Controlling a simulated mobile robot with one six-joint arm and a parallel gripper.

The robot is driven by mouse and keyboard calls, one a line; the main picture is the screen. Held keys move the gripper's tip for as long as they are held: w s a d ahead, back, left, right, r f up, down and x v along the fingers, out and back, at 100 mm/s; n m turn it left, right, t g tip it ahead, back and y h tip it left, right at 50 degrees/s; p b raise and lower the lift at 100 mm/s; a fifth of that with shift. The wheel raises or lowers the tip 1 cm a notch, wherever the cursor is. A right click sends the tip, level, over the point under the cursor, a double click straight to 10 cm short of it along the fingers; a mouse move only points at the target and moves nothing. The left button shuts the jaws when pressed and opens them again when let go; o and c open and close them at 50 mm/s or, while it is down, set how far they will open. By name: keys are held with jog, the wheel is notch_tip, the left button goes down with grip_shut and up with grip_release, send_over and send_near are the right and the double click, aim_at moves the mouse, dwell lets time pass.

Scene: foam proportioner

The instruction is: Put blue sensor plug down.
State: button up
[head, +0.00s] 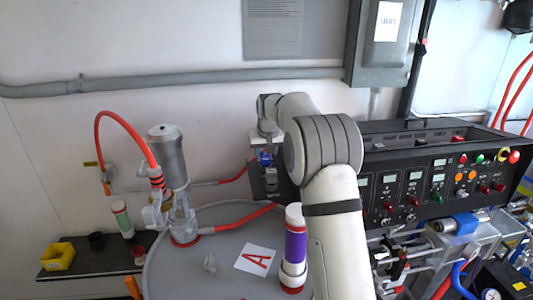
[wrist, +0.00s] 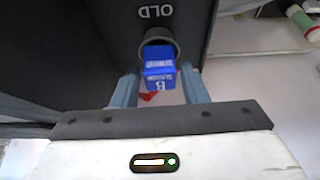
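The blue sensor plug (wrist: 160,68) has white lettering and a "B" on its end. It sits at a dark round holder (wrist: 159,42) beside the label "OLD" on a dark panel. My gripper (wrist: 160,84) has its fingers on either side of the plug, with gaps visible between fingers and plug, so it looks open. A small red bit shows below the plug. In the head view, my gripper (head: 265,150) is left of the control panel, with a bit of blue (head: 265,158) at its fingers. My arm hides part of that area.
The black control panel (head: 440,180) with buttons stands right of my arm. A grey metal cylinder (head: 170,160) with a red hose stands at left on a round grey lid (head: 220,260). A purple-banded tube (head: 295,245) is near my arm. A yellow bin (head: 58,256) is far left.

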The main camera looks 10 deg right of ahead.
jog(key=shift+o, duration=0.9)
jog(key=shift+r, duration=0.15)
jog(key=b+v, duration=0.3)
jog(key=v, duration=0.9)
jog(key=s+r, duration=0.1)
jog(key=s, duration=1.2)
jog(key=s+f, duration=0.4)
jog(key=s, duration=0.6)
jog(key=s+f, duration=0.5)
jog(key=s, duration=0.4)
jog(key=s+f, duration=0.4)
jog(key=s, duration=0.6)
jog(key=shift+s+d+f, duration=0.15)
jog(key=shift+s, duration=0.15)
